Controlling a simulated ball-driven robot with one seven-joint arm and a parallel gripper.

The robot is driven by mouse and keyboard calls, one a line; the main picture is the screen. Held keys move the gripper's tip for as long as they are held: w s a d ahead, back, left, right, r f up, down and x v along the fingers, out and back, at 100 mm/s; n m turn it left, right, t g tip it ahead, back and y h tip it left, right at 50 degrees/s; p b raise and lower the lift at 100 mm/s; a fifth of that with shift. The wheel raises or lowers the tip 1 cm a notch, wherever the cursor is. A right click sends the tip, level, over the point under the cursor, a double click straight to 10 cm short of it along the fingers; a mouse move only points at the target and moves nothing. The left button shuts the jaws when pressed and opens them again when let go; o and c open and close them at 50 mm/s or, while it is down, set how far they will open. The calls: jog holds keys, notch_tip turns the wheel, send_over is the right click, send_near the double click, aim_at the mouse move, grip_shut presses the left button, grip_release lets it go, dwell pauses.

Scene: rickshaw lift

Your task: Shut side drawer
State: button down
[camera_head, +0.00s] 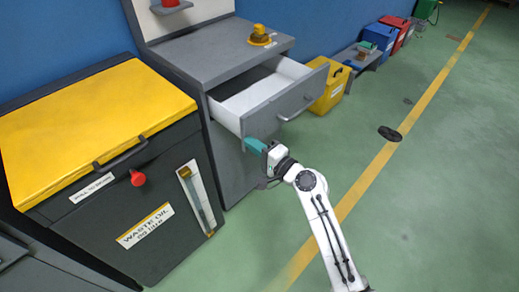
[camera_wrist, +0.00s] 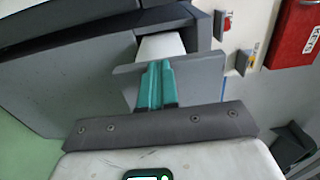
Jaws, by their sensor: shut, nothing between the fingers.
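The side drawer (camera_head: 290,103) stands pulled out of a grey cabinet (camera_head: 226,160), with its white inside showing. In the head view the fingertips are by the near left lower corner of the drawer front. In the wrist view the fingers (camera_wrist: 157,86) point at a grey panel with a white strip behind it, which looks like the drawer. I cannot tell whether they touch it.
A waste oil bin (camera_head: 120,200) with a yellow lid stands left of the cabinet. An orange-yellow beacon (camera_head: 260,36) sits on the cabinet top. A yellow box (camera_head: 331,88) stands behind the drawer. Green floor to the right is mostly clear, with a dark disc (camera_head: 389,133).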

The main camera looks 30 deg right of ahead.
jog(key=b+x, duration=0.6)
jog(key=x, duration=1.1)
jog(key=shift+f, duration=0.15)
jog(key=shift+w+a, duration=0.1)
jog(key=shift+w, duration=0.1)
jog(key=shift+r+b, duration=0.3)
jog(key=shift+r, duration=0.05)
